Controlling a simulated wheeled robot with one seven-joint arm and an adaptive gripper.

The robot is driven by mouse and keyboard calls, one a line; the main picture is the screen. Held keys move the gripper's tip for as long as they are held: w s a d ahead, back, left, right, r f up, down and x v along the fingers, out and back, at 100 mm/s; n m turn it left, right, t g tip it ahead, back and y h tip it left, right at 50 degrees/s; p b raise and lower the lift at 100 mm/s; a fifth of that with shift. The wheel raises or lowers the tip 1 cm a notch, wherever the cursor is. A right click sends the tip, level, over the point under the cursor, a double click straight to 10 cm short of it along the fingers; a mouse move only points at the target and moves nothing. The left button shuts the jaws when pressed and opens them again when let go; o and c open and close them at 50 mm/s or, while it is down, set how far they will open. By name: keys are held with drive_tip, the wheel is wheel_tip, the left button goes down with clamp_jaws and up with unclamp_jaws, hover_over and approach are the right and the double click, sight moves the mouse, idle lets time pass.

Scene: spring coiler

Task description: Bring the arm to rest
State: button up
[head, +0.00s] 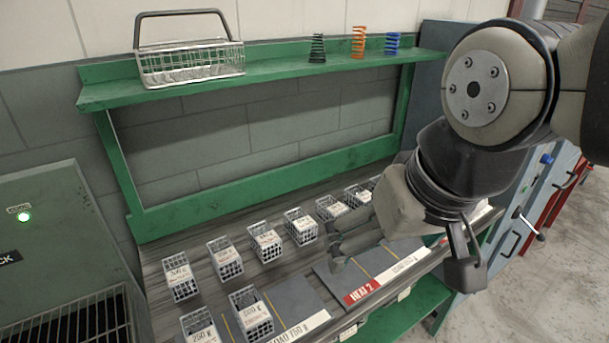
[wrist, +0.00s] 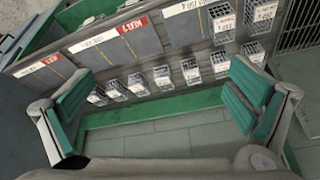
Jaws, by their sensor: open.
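My arm (head: 482,150) reaches in from the right in the head view and bends down over the bench. My gripper (head: 345,246) is low over the bench, beside the row of small wire baskets, partly hidden by its own wrist. In the wrist view my gripper (wrist: 162,75) has its two teal-padded fingers wide apart. Nothing is held between them. The baskets and green bench edge show beyond the fingers. I cannot tell the exact height of the fingertips above the bench.
Small labelled wire baskets (head: 225,259) line the bench, with two more (head: 251,312) in front. Dark mats with a red label (head: 361,292) lie near the front edge. A green shelf (head: 275,65) above bears a wire carrier (head: 190,64) and three springs (head: 358,42).

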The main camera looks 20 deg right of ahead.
drive_tip(key=shift+s+d+r+n, duration=0.1)
drive_tip(key=shift+s+d+n, duration=0.35)
drive_tip(key=shift+s, duration=0.2)
